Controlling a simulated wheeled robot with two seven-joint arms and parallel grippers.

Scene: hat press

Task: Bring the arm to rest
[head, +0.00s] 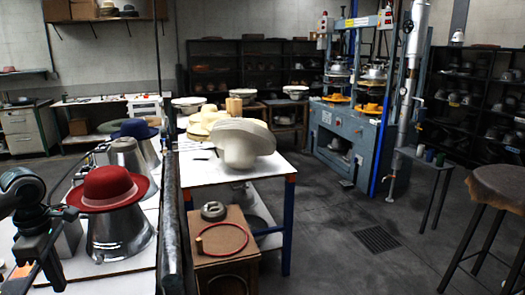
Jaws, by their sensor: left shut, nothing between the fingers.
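My left arm enters at the left edge of the head view. Its gripper (66,213) is shut and empty, just left of the red hat (107,187). Whether it touches the brim cannot be told from this view. The red hat sits upright on a metal block (118,235) on the white worktable (139,286). My right gripper does not show.
Behind the red hat, a dark blue hat (134,129) sits among more metal blocks. A second table with a large pale hat form (240,140) stands to the right. A blue press (345,125) is further back. The floor in the middle right is clear, left of a stool (497,187).

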